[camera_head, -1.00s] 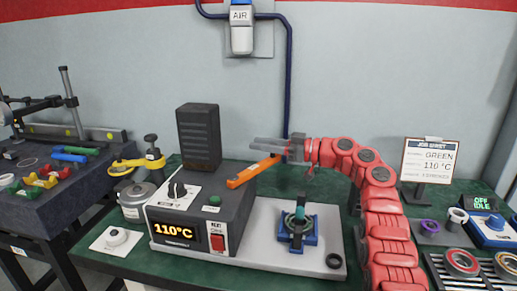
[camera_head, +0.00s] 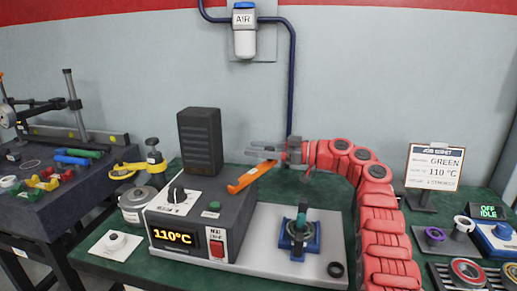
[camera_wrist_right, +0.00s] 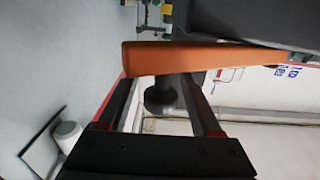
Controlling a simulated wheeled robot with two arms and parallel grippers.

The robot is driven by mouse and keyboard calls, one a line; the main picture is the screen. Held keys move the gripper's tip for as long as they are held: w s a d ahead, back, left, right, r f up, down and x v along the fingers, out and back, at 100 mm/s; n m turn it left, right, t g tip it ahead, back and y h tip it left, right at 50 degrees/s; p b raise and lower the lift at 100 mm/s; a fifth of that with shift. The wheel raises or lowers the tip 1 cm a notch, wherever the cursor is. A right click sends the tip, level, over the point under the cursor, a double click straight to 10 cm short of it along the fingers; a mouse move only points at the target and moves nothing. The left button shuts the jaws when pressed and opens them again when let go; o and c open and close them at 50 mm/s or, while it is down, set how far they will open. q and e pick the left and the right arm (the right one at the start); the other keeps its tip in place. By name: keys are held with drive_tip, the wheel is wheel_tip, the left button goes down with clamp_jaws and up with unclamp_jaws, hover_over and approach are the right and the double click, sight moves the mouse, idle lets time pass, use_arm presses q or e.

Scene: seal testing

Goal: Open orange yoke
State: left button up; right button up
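The orange yoke (camera_head: 252,177) is a bar slanting up and rightward from the right side of the grey heater box, above the metal base plate. In the right wrist view the orange bar (camera_wrist_right: 200,58) crosses in front of the fingertips. My right gripper (camera_head: 262,151) points left, just above and behind the yoke's upper end. Its two fingers are apart in the right wrist view, with a dark round knob (camera_wrist_right: 160,98) showing in the gap. Whether a finger touches the bar I cannot tell. My left gripper is not in view.
The heater box (camera_head: 200,222) reads 110°C. A blue fixture (camera_head: 299,246) with a green upright piece stands on the metal plate (camera_head: 262,262) below my right arm. A dark ring (camera_head: 336,270) lies near the plate's front corner. A job sheet (camera_head: 434,168) stands at right.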

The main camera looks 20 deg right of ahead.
drive_tip(key=shift+d, duration=0.1)
drive_tip(key=v, duration=1.2)
drive_tip(key=shift+p, duration=0.35)
